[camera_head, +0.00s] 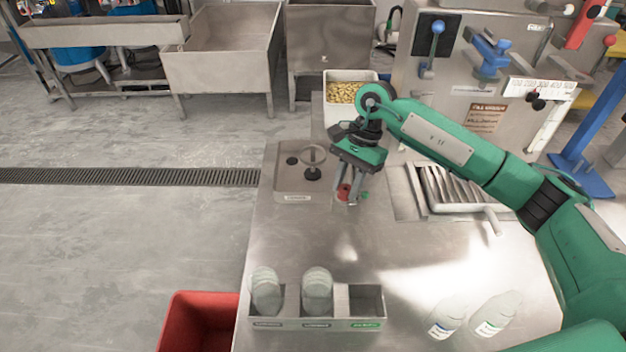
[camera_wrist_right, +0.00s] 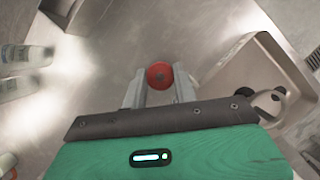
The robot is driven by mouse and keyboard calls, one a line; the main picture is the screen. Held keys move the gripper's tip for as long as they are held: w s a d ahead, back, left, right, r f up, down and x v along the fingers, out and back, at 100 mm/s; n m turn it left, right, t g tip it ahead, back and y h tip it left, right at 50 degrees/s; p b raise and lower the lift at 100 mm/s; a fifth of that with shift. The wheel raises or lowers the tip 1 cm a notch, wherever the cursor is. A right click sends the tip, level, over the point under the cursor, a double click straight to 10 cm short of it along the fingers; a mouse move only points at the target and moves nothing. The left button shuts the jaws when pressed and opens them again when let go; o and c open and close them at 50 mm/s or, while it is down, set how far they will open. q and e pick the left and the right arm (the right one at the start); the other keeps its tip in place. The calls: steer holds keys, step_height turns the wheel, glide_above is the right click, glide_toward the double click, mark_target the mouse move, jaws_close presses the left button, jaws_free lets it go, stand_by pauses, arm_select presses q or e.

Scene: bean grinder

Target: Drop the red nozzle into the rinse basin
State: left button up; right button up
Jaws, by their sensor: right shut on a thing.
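The red nozzle (camera_head: 343,191) is between the fingertips of my right gripper (camera_head: 347,193), which is shut on it. In the right wrist view the nozzle shows as a round red disc (camera_wrist_right: 160,74) between the two grey fingers. A shallow steel basin (camera_head: 283,185) with a small label on its front is just left of the gripper. It holds dark knob-like parts and a ring-shaped piece. The basin also shows at the right of the wrist view (camera_wrist_right: 236,62). The nozzle is beside the basin's right edge, not over it. My left gripper is out of view.
A white bin of beans (camera_head: 341,76) stands behind the gripper. A ribbed drain tray (camera_head: 408,190) is to the right. A compartment rack (camera_head: 317,324) with clear cups and two bottles (camera_head: 495,313) stand at the front. The table between is clear.

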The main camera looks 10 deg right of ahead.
steer(key=shift+w+a+r+m+t+b, duration=1.1)
steer(key=shift+w+m+t+b, duration=1.75)
steer(key=shift+w+m, duration=4.3)
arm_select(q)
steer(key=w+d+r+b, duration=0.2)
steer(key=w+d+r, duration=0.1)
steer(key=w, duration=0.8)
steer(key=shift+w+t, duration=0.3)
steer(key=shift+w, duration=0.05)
arm_select(e)
step_height(320, 180, down, 6)
steer(key=shift+s+a+m, duration=0.25)
steer(key=shift+s+m, duration=0.2)
steer(key=o, duration=1)
steer(key=shift+o, duration=0.2)
steer(key=shift+r, duration=0.1)
